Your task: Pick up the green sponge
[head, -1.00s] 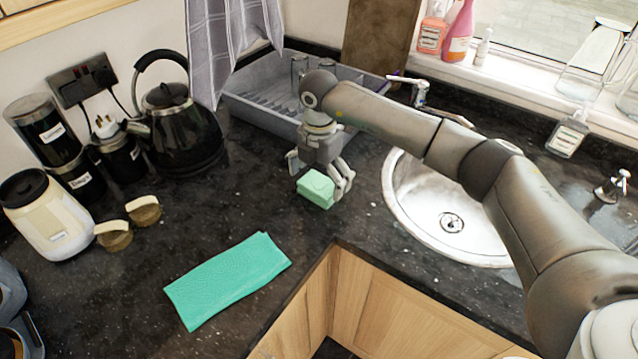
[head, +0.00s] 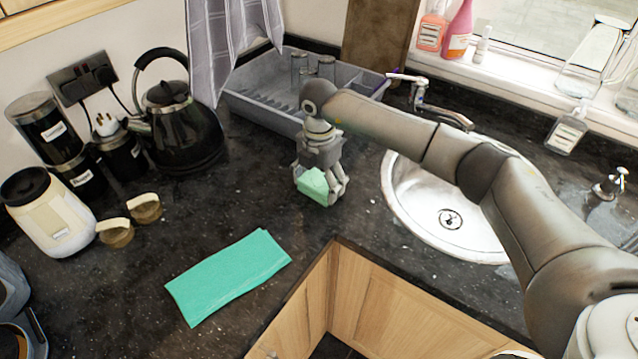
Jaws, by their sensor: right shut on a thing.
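The green sponge (head: 313,186) is a pale green block on the dark granite counter, in the corner left of the sink. My right gripper (head: 320,189) comes down over it from above, with a finger on each side, and is shut on it. The fingers hide parts of the sponge's sides. The sponge appears to be at counter level; I cannot tell whether it is clear of the surface. My left gripper is not in view.
A teal cloth (head: 228,277) lies flat at the front left. A grey dish rack (head: 262,108) stands close behind the gripper, and the steel sink (head: 422,217) is to the right. A black kettle (head: 180,125) stands at the left. Bare counter lies between cloth and sponge.

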